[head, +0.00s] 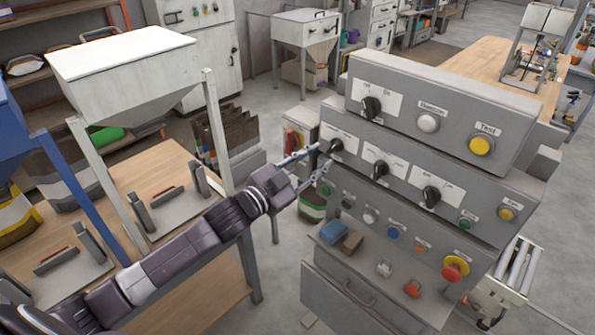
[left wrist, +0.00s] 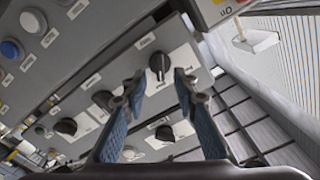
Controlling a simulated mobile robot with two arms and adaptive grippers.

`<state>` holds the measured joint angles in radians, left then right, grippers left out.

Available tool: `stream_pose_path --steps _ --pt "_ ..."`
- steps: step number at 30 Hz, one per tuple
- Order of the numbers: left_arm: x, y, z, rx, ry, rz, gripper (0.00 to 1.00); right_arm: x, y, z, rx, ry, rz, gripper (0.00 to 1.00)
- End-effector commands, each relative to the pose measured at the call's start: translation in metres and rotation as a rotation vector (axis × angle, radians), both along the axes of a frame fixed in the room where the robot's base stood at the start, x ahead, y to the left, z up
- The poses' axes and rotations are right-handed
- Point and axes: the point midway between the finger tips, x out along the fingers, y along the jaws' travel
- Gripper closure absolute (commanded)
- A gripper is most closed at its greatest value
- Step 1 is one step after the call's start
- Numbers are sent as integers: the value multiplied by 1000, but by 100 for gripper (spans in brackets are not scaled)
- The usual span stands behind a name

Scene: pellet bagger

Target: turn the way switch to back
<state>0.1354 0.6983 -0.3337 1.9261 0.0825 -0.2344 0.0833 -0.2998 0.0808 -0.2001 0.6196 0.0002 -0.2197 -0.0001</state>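A grey control panel (head: 352,155) carries several black rotary knobs on white plates. The labels are too small to read, so I cannot tell by name which one is the way switch. My left gripper (head: 309,160) is at the left end of the middle row, close to the leftmost knob (head: 336,146). In the left wrist view, the left gripper (left wrist: 158,85) is open, and a black knob (left wrist: 160,64) shows between and just beyond its fingertips. I cannot tell whether they touch it. My right gripper is out of view.
Other knobs stand nearby: one above (head: 372,107) and two to the right in the row (head: 379,169) (head: 431,196). Lower down are a blue button (head: 393,232) and a red emergency button (head: 455,268). A hopper (head: 130,75) stands left, behind my arm.

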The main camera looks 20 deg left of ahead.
Motion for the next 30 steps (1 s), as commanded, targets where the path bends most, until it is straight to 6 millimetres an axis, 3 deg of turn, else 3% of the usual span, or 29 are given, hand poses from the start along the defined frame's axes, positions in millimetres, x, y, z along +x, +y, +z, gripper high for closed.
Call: stream_pose_path --steps 6,13,20,30 --pt "-36 13 -2 1 3 0 73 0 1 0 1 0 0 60" --pt "-63 23 -1 1 2 0 73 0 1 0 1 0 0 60" --pt "-74 26 0 1 0 -1 73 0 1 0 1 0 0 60" --pt "-75 27 0 1 0 -1 73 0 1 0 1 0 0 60"
